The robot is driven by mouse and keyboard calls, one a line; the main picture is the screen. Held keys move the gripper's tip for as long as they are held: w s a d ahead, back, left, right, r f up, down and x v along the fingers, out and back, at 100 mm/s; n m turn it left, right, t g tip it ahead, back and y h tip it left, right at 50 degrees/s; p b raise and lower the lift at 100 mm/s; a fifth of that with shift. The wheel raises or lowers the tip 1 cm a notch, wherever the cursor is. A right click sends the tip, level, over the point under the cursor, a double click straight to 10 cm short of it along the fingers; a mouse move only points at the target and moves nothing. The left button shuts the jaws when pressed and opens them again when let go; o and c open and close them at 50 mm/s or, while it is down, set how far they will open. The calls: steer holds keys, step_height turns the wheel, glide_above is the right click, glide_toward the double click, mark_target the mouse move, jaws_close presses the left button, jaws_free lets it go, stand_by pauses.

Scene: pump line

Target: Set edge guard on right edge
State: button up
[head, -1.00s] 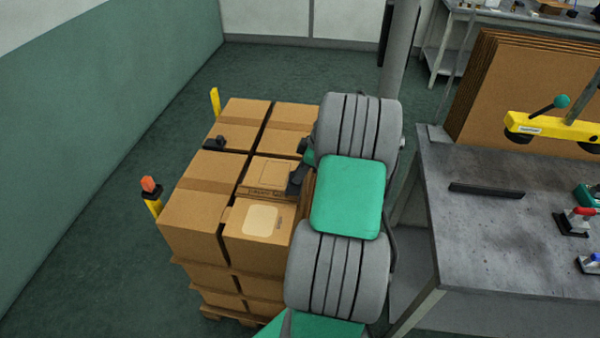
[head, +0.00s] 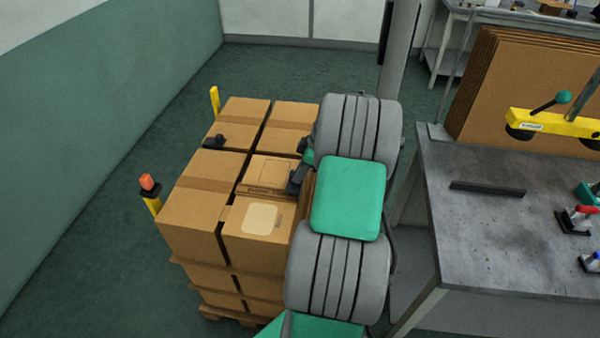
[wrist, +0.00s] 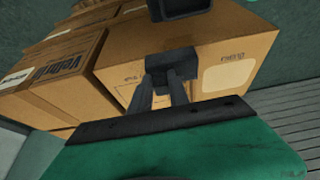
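My gripper (wrist: 165,86) points at the carton stack, and its two dark fingers meet a small dark block, which looks like the edge guard (wrist: 172,60). The fingers appear shut on it, with a narrow gap between them. The block lies against the labelled carton (wrist: 220,45); whether it is fully seated on the edge I cannot tell. In the head view a dark part (head: 296,180) shows at the stack's right edge, beside my arm, which hides most of that edge. Another black guard (head: 215,141) sits on the stack's left edge.
The carton stack (head: 190,210) stands on a wooden pallet. Yellow posts (head: 151,203) stand at its left. A grey workbench (head: 480,240) at the right carries a black bar (head: 487,190) and toggle clamps. Green floor is clear on the left.

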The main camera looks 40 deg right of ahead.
steer(key=o, duration=0.5)
steer(key=shift+s+a+f, duration=0.25)
steer(key=shift+a+f, duration=0.05)
steer(key=shift+f, duration=0.35)
steer(key=shift+o, duration=0.2)
steer(key=shift+w+d, duration=0.1)
steer(key=shift+d, duration=0.05)
steer(key=shift+w+d+r, duration=0.1)
steer(key=shift+r, duration=0.3)
steer(key=shift+r+p, duration=2.3)
steer(key=shift+r, duration=1.25)
jaws_close()
